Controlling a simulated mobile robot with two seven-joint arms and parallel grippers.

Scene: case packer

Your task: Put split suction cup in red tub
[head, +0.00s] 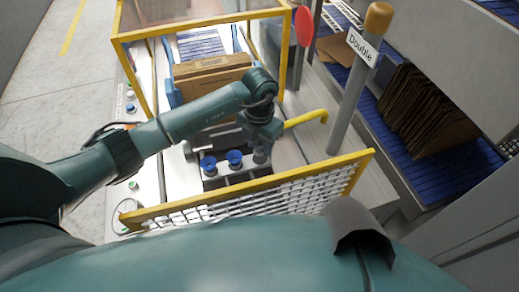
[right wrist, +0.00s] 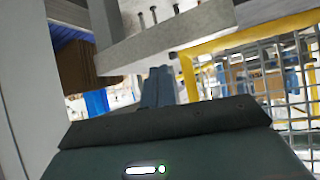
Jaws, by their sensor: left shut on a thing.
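My left gripper (head: 261,146) reaches down over a row of suction cups in the head view. It is shut on a dark grey suction cup (head: 260,157) at the right end of the row, largely covered by the gripper. Two blue suction cups, one at the left (head: 208,163) and one in the middle (head: 235,157), stand beside it. I cannot make out a split in the held cup. My right gripper (right wrist: 157,88) shows in the right wrist view with its grey fingers together and nothing visible between them. No red tub can be made out in either view.
A yellow-framed mesh guard (head: 255,196) stands in front of the cups. A brown carton (head: 210,77) lies behind them, inside a yellow frame. A grey post (head: 350,100) with a "Double" label stands right, near stacked flat cardboard (head: 428,112) on a blue conveyor.

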